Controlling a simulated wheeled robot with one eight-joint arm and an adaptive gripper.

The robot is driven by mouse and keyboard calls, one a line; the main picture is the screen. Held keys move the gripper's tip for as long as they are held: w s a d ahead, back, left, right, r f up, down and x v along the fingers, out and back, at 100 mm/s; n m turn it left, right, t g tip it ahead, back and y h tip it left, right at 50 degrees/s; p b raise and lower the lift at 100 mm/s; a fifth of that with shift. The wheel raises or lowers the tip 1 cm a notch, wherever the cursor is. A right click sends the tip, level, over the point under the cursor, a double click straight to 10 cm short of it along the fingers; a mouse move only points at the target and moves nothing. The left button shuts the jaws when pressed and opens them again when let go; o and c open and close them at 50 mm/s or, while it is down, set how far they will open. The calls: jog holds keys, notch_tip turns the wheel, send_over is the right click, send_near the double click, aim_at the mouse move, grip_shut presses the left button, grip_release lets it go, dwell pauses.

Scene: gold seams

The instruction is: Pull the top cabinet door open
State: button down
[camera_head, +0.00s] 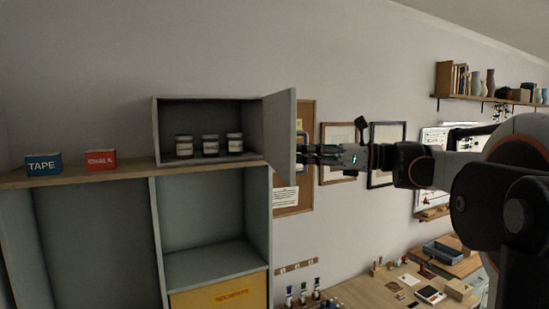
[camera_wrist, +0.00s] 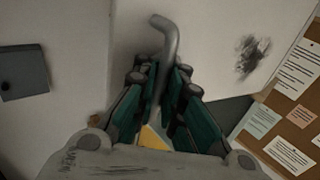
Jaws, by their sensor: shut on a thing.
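The top cabinet (camera_head: 205,101) is a small grey box on a wooden shelf top. Its door (camera_head: 280,130) is hinged at the right and stands well open, swung out toward me. In the wrist view my gripper (camera_wrist: 163,85) is shut on a bent grey metal handle (camera_wrist: 166,38), whose curved end sticks out beyond the fingers. The pale door face (camera_wrist: 225,50) lies behind it, with a dark smudge.
A blue TAPE box (camera_head: 43,164) and a red CHALK box (camera_head: 101,159) stand on the shelf top at left. A cork board (camera_head: 306,115) and picture frames (camera_head: 387,135) hang on the wall behind. A cluttered desk (camera_head: 375,290) is at lower right.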

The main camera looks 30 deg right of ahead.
jog(key=shift+s+d+f, duration=0.1)
jog(key=shift+s+d, duration=0.1)
jog(key=shift+d, duration=1.6)
jog(key=c, duration=2)
grip_release()
jog(key=shift+s, duration=0.2)
jog(key=shift+w, duration=0.1)
jog(key=v, duration=1.2)
